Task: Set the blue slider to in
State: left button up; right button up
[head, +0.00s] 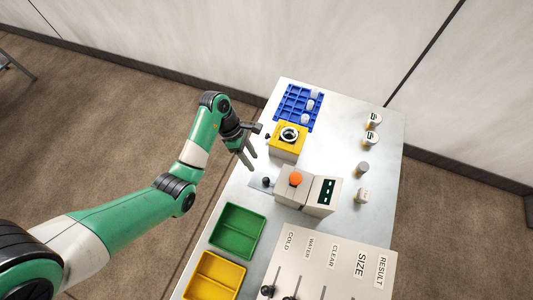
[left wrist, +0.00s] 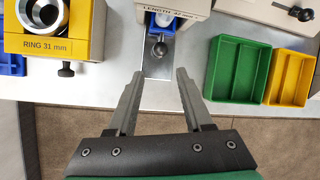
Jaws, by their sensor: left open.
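A small blue part (left wrist: 163,17) shows in the slot under the grey length gauge, marked LENGTH, in the left wrist view. A dark round knob (left wrist: 159,50) stands in front of it on a metal plate. In the head view the knob (head: 266,181) sits left of the gauge (head: 291,184), which has an orange button on top. My left gripper (head: 254,163) is open and empty, just behind and left of the knob. In the left wrist view the knob lies beyond the gap between the fingertips (left wrist: 160,74), apart from both. My right gripper is not in view.
A yellow ring gauge (head: 288,142) and a blue rack (head: 292,103) stand farther back. Green (head: 254,235) and yellow (head: 242,274) trays lie nearer, beside a labelled slider panel (head: 320,258). Several small cylinders stand along the right of the table.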

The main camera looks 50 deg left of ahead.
aim_at(265, 178)
pick_arm(q)
jog(key=b+x, duration=0.3)
jog(key=x, duration=0.8)
jog(key=shift+w+d+f, duration=0.15)
jog(key=shift+d+f, duration=0.05)
jog(key=shift+d, duration=0.05)
grip_shut()
jog(key=shift+r, duration=0.1)
dwell(0.8)
